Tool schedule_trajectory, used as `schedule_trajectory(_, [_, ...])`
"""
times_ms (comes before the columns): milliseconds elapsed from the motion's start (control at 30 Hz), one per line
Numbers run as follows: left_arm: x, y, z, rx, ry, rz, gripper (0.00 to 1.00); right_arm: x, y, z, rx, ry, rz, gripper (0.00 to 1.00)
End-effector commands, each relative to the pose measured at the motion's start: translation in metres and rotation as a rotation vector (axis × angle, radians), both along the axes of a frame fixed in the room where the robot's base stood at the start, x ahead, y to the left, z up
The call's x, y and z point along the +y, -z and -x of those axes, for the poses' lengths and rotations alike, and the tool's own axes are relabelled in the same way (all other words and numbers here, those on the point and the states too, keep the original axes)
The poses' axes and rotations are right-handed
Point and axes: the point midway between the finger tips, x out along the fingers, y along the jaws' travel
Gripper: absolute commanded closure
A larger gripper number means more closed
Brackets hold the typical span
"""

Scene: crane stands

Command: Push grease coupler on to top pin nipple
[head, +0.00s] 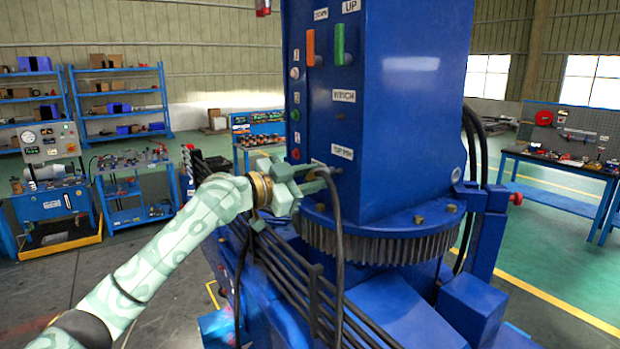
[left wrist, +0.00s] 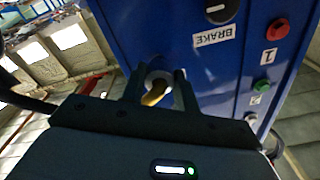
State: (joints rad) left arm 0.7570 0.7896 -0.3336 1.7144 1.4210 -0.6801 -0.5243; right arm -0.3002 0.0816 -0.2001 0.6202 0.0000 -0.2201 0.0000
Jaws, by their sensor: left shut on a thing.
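The top pin nipple cannot be made out clearly, so contact with the coupler cannot be told. My right gripper is not in view.
A toothed ring (head: 380,245) lies below. Black hoses (head: 290,275) run beside the base. Workbenches and shelves stand well back.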

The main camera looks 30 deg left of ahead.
Motion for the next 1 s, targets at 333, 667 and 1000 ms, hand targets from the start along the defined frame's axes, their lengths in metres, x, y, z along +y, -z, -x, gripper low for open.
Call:
schedule_trajectory(333, [-0.004,-0.001,-0.007,-0.002,0.000,0.001,0.95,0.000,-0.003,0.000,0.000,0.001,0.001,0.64])
schedule_trajectory(667, [-0.007,-0.001,-0.012,-0.001,0.000,0.000,0.62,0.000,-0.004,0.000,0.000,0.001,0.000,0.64])
schedule_trajectory(1000, [-0.007,0.001,-0.012,0.001,0.000,-0.001,0.44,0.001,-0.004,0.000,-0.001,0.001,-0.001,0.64])
